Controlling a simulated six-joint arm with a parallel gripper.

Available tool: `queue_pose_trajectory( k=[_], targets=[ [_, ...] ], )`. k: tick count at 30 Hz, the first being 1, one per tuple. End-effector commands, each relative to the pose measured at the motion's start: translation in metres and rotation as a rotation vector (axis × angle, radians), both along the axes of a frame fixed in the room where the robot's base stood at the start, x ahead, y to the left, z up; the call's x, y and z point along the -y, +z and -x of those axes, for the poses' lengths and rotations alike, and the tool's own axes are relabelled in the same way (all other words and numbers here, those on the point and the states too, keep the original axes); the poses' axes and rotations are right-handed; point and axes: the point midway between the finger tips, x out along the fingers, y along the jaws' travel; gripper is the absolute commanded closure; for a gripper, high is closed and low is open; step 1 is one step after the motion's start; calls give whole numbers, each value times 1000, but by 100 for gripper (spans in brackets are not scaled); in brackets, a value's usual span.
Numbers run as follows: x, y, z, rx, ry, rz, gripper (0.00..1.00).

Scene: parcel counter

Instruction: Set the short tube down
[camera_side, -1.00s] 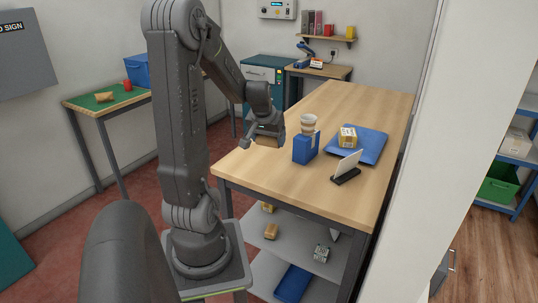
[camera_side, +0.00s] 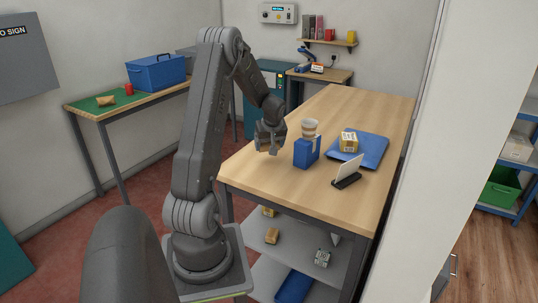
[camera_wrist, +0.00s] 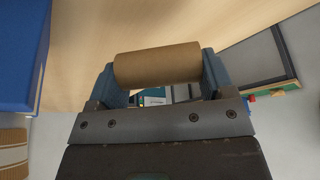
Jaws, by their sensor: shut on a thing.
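The short tube (camera_wrist: 158,64) is a brown cardboard roll. In the wrist view it lies across between the two fingers of my gripper (camera_wrist: 160,78), which are shut on its ends. In the side view my gripper (camera_side: 269,147) is at the left edge of the wooden counter (camera_side: 325,115), left of the blue block-like holder. The tube is small and mostly hidden by the fingers there. I cannot tell whether it touches the counter.
The counter's far part is clear.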

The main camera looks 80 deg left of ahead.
Motion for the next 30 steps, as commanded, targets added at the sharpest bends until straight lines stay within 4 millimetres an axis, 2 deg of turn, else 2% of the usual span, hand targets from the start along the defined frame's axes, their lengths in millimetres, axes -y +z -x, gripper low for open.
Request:
queue_pose_trajectory(
  k=[9,20,21,28,30],
  targets=[
    [1,-39,0,-1,-2,3,46],
    [1,-42,0,0,-2,1,46],
    [0,-42,0,0,-2,0,22],
    [0,-41,0,0,-2,0,0],
    [0,-41,0,0,-2,0,0]
  ],
)
